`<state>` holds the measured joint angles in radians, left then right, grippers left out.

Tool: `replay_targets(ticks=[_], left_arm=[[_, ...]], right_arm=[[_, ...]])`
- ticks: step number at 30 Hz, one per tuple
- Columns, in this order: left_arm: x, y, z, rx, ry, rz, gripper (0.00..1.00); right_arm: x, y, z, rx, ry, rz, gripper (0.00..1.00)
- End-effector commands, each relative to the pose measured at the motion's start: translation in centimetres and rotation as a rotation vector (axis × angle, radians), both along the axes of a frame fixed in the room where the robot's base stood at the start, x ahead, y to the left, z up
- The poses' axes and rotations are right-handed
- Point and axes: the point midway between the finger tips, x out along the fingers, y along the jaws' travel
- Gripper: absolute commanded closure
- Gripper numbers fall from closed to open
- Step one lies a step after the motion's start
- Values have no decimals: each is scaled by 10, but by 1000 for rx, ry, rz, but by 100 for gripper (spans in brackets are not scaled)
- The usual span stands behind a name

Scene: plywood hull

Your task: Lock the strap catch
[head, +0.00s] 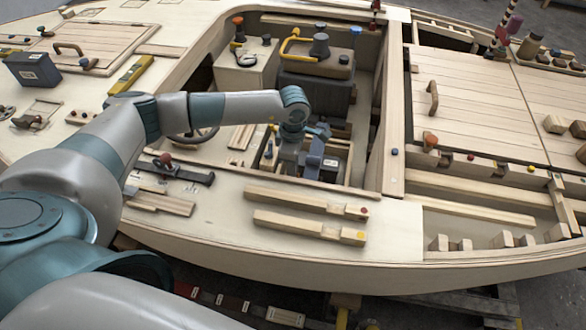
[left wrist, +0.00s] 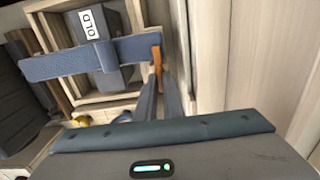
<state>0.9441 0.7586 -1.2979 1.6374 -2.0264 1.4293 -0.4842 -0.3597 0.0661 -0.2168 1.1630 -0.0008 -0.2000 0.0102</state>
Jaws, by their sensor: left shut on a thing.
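A blue strap (left wrist: 70,60) runs across a dark grey box (left wrist: 112,78) with a white "OLD" label, which sits in a wooden tray (left wrist: 68,28). An orange catch (left wrist: 157,64) is at the strap's right end in the left wrist view. My left gripper (left wrist: 160,84) is shut on this catch, its fingers reaching in from below. In the head view my left gripper (head: 288,158) points down into the open cockpit, beside the blue strap (head: 316,146). Its fingertips and the catch are hard to make out there. My right gripper is not in view.
A pale wooden wall (left wrist: 208,50) stands close to the right of my left gripper. A dark engine-like block (head: 315,88) stands behind the tray. Loose wooden battens (head: 305,203) lie on the near deck, and a dark lever (head: 182,170) is left of them.

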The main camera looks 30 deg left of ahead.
Motion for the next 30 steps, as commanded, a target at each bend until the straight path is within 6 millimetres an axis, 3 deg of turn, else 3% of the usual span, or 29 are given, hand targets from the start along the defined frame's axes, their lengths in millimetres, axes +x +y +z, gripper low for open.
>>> replay_targets(ticks=[2,3,5,20,26,30], left_arm=[[1,0,1,1,-3,0,100],[1,0,1,1,-3,1,88],[1,0,1,1,-3,1,73],[1,0,7,-1,-2,1,73],[1,0,30,-1,-4,0,73],[2,0,55,-1,-5,0,73]], right_arm=[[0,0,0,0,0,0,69],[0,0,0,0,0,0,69],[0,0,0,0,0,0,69],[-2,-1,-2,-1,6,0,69],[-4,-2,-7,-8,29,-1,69],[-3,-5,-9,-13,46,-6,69]])
